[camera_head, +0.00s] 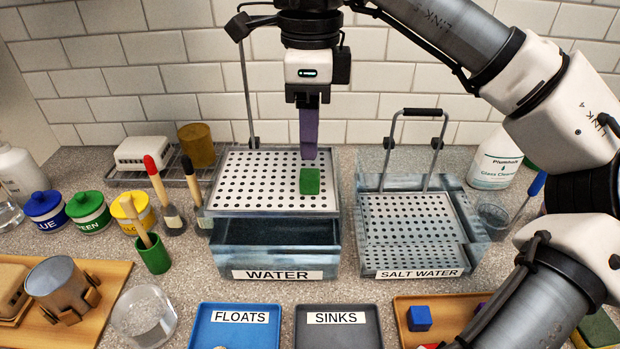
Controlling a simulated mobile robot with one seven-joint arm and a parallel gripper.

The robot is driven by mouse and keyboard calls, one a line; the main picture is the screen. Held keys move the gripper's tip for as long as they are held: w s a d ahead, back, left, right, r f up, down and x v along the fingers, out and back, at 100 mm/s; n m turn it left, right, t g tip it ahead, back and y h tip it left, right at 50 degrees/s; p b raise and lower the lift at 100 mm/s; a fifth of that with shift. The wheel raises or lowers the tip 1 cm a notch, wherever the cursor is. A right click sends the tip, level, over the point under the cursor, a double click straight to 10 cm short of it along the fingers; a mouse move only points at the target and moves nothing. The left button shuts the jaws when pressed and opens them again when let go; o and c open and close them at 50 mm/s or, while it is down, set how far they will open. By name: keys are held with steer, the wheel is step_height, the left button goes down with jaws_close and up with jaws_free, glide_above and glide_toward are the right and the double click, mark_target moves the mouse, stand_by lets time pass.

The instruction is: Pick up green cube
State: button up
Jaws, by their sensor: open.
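The green cube (310,182) sits on the perforated metal tray (235,185) over the tank labelled WATER, right of the tray's middle. My gripper (308,153) points straight down above the cube. Its purple fingers are seen nearly in line, so the gap between them is hidden. The jaws are open, and the fingertips appear just above and behind the cube, with a small gap in the picture. I cannot tell how far apart they are in depth.
A SALT WATER tank (415,262) with a raised handle stands to the right. Blue FLOATS (205,330) and grey SINKS (372,335) trays are in front. A wooden tray (403,305) holds a blue cube (419,318). Paint pots and brushes stand left. My arm covers the right side.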

mark_target(307, 173)
steer(key=f, duration=0.2)
steer(key=f+p, duration=0.1)
steer(key=f, duration=0.5)
steer(key=shift+w+a+f+p, duration=0.2)
steer(key=shift+w+f+p, duration=0.05)
steer(key=shift+p, duration=0.15)
steer(key=c, duration=1)
